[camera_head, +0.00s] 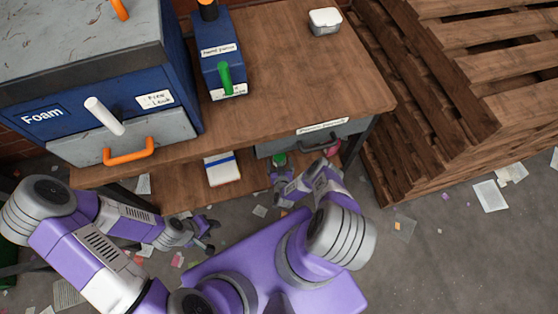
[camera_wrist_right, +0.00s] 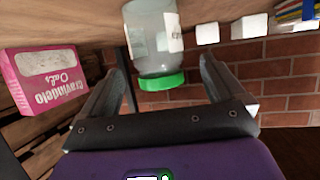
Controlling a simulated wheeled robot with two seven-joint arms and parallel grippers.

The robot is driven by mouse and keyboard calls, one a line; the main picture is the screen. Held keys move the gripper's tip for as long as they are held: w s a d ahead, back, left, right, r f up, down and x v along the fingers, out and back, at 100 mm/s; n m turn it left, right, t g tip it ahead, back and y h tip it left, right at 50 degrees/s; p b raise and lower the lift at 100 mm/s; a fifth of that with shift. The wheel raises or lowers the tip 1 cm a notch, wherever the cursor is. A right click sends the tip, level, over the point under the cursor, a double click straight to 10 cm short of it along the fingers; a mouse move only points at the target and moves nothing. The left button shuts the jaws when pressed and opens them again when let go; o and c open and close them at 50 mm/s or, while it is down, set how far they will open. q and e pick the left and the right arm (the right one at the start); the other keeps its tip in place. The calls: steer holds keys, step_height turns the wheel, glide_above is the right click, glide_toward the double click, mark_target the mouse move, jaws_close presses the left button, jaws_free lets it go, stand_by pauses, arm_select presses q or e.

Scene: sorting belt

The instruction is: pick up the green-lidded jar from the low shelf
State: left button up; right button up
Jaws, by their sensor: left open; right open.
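The green-lidded jar stands on the low shelf under the wooden table. In the head view only its green lid (camera_head: 279,159) shows clearly, just beyond my right gripper (camera_head: 281,178). The right wrist view appears upside down. There the clear jar (camera_wrist_right: 150,35) has a white label and its green lid points down in the picture. The fingers of my right gripper (camera_wrist_right: 162,62) are open, one on each side of the jar's lid end; I cannot tell whether they touch it. My left gripper (camera_head: 208,235) is open and empty, low in front of the shelf.
A pink box (camera_wrist_right: 42,78) stands beside the jar, and white blocks (camera_wrist_right: 245,27) are on its other side. A drawer (camera_head: 318,137) hangs above the jar. A white package (camera_head: 222,168) lies on the shelf (camera_head: 160,188). Wooden pallets (camera_head: 450,100) are at right.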

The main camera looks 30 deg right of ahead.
mark_target(280, 162)
steer(key=b+x, duration=0.1)
steer(key=x, duration=0.3)
steer(key=shift+r, duration=0.1)
steer(key=c, duration=1.1)
steer(key=shift+r, duration=0.1)
steer(key=shift+c, duration=0.2)
